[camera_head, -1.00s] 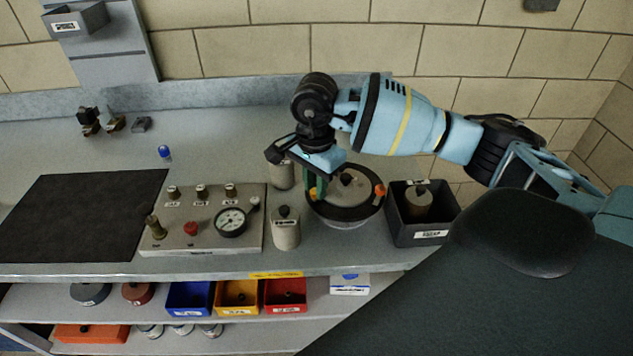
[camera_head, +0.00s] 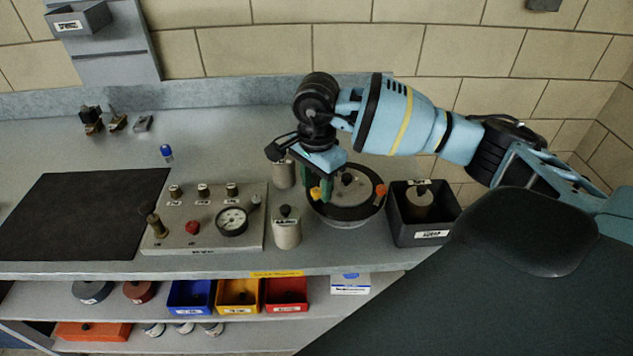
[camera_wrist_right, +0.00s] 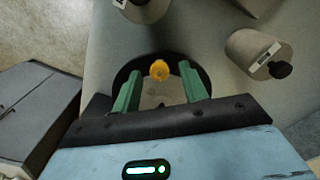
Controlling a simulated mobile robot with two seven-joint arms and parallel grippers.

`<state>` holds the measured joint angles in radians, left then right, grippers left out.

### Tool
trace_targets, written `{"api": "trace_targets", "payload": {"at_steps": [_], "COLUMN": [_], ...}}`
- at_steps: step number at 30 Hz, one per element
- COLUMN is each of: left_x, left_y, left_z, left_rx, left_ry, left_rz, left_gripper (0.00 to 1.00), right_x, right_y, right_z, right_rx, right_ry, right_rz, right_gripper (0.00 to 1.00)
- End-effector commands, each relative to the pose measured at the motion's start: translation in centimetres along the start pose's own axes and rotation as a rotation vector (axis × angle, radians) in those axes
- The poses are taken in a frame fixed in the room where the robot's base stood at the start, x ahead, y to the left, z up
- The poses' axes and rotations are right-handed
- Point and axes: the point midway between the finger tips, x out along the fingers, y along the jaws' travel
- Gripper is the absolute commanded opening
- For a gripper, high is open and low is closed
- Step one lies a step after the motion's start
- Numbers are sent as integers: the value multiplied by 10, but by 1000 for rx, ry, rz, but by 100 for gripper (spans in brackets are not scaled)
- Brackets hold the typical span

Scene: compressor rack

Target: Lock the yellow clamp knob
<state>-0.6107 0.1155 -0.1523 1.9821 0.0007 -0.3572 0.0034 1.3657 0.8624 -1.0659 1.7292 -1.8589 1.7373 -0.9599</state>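The yellow clamp knob (camera_head: 316,194) sits on the left rim of the round dark-rimmed vessel (camera_head: 347,213). An orange knob (camera_head: 380,191) is on the opposite rim. My right gripper (camera_head: 324,186) points down over the vessel's left side, its green fingers close to the yellow knob and partly overlapping it. In the right wrist view the yellow knob (camera_wrist_right: 159,70) shows between the two fingertips of the right gripper (camera_wrist_right: 160,75), with gaps on both sides. The fingers are open. I cannot tell the exact height gap. My left gripper is not in view.
Grey canisters (camera_head: 286,228) stand left of the vessel, one partly behind the right gripper. A dark bin (camera_head: 408,236) with a weight is close on the right. A gauge panel (camera_head: 180,240) and black mat (camera_head: 75,215) lie left. The bench behind the panel is mostly clear.

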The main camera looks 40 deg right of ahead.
Motion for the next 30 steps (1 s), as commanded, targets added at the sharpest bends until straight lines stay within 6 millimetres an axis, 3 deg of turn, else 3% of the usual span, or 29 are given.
{"api": "trace_targets", "payload": {"at_steps": [7, 21, 30], "left_x": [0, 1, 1], "left_y": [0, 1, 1], "left_z": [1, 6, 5], "left_rx": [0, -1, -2], "left_ry": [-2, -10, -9], "left_rz": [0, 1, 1], "left_gripper": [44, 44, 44], "right_x": [-7, -72, -78], "right_y": [0, 0, 0], "right_z": [0, 0, 0], "right_rx": [-1, 0, 0], "right_ry": [-1, -1, 0], "right_rz": [-1, -2, 0], "right_gripper": [43, 43, 43]}}
